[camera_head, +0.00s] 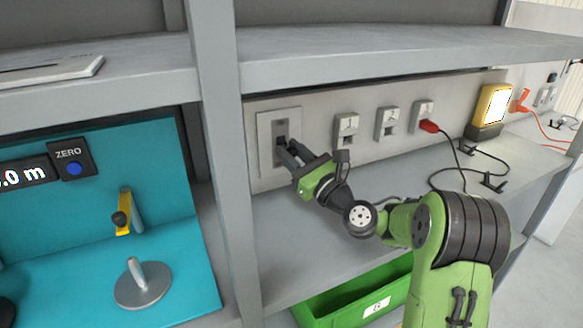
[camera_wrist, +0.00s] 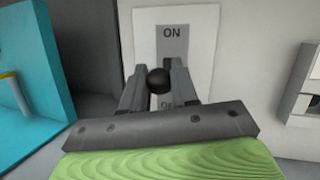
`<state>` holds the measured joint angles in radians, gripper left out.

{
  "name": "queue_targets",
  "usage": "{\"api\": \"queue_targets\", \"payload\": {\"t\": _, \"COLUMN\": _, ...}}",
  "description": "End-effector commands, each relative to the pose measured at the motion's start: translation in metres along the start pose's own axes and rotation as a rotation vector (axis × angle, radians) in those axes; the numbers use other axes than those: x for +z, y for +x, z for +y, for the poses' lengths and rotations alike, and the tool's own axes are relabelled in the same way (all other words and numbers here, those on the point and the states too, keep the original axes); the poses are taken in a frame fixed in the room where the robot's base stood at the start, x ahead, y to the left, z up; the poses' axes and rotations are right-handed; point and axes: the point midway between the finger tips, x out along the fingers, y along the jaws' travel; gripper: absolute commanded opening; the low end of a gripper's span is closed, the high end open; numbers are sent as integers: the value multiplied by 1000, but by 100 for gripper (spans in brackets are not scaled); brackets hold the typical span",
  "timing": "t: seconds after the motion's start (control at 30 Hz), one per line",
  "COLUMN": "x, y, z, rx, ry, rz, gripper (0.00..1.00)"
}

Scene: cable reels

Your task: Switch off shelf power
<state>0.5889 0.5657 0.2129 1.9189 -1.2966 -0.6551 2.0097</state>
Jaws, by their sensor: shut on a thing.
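The power switch is a pale plate (camera_head: 266,135) on the back panel of the shelf, left of the sockets. In the wrist view the plate (camera_wrist: 205,50) has a grey inset marked ON at the top, with OFF partly hidden lower down. The switch's dark round knob (camera_wrist: 158,80) sits between my fingers, below the ON label. My gripper (camera_wrist: 158,85) is shut on the knob. In the head view my gripper (camera_head: 286,149) reaches the plate from the right, and its fingers hide most of the knob.
White sockets (camera_head: 346,130) line the panel to the right, one with a red plug (camera_head: 429,126). A yellow lamp (camera_head: 490,108) stands further right with cables around it. A grey upright post (camera_head: 216,130) is close left of the switch. A green bin (camera_head: 345,300) is below the shelf.

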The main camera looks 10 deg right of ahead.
Motion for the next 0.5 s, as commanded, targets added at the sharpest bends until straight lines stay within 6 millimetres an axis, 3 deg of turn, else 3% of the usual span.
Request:
{"api": "queue_targets", "payload": {"t": 0.03, "x": -8, "y": -2, "z": 1, "rx": -2, "ry": -4, "rz": -21, "gripper": 0}}
{"api": "queue_targets", "payload": {"t": 0.5, "x": -5, "y": -2, "z": 1, "rx": -7, "ry": -18, "rz": -68, "gripper": 0}}
